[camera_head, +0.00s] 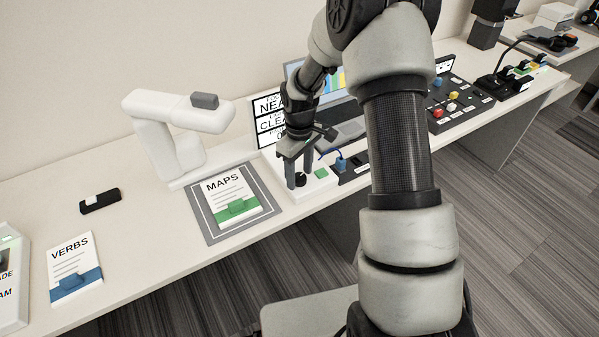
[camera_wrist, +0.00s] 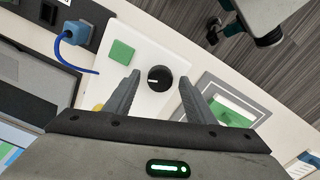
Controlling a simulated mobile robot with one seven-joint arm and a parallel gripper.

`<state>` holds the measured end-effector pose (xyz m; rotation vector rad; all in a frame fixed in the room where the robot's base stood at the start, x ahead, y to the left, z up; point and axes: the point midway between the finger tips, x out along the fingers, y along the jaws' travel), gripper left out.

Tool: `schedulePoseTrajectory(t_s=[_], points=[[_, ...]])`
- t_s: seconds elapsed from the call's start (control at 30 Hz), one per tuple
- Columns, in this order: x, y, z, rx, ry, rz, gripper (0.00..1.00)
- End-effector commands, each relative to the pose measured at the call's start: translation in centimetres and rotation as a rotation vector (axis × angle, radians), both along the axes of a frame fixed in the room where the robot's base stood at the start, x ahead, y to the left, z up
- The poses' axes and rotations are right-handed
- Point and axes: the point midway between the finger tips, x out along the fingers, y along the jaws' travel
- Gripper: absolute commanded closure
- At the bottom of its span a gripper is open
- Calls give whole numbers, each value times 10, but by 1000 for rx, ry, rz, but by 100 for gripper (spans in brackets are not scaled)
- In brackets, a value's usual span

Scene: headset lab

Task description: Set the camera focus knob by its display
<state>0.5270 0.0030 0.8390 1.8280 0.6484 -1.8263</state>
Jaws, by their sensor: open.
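The black focus knob (camera_wrist: 159,78) with a white pointer line sits on a white panel (camera_wrist: 147,48), beside a green square button (camera_wrist: 121,52). In the head view the knob (camera_head: 300,180) shows between my fingers. My gripper (camera_wrist: 159,84) is open, its two fingers on either side of the knob, with gaps to it in the wrist view. In the head view my gripper (camera_head: 295,175) points down over the panel. The display (camera_head: 268,122) stands behind; its text is partly hidden by my arm, with "NEA", "CLEA" and "0" showing.
A white document camera (camera_head: 165,130) stands left of the display, over a grey mat (camera_head: 213,236) with the MAPS sheet (camera_head: 230,192). A VERBS sheet (camera_head: 75,262) lies further left. A blue plug with a cable (camera_wrist: 74,33) is beside the panel. A control board (camera_head: 450,105) stands right.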

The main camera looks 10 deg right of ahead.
Motion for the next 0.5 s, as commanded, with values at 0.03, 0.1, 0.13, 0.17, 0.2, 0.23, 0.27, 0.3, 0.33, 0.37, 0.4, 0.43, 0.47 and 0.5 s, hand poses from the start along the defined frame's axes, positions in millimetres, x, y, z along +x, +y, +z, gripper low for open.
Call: schedulePoseTrajectory(t_s=[0.03, 0.1, 0.13, 0.17, 0.2, 0.23, 0.27, 0.3, 0.33, 0.37, 0.4, 0.43, 0.47, 0.5], points=[[0, 0, 0, 0, 0, 0, 52], [0, 0, 0, 0, 0, 0, 63], [0, 0, 0, 0, 0, 0, 68], [0, 0, 0, 0, 0, 0, 74], [0, 0, 0, 0, 0, 0, 80], [0, 0, 0, 0, 0, 0, 85], [0, 0, 0, 0, 0, 0, 90], [0, 0, 0, 0, 0, 0, 91], [0, 0, 0, 0, 0, -1, 91], [0, 0, 0, 0, 0, -2, 91], [0, 0, 0, 0, 0, -4, 91], [0, 0, 0, 0, 0, -8, 91], [0, 0, 0, 0, 0, -12, 91], [0, 0, 0, 0, 0, -21, 91]])
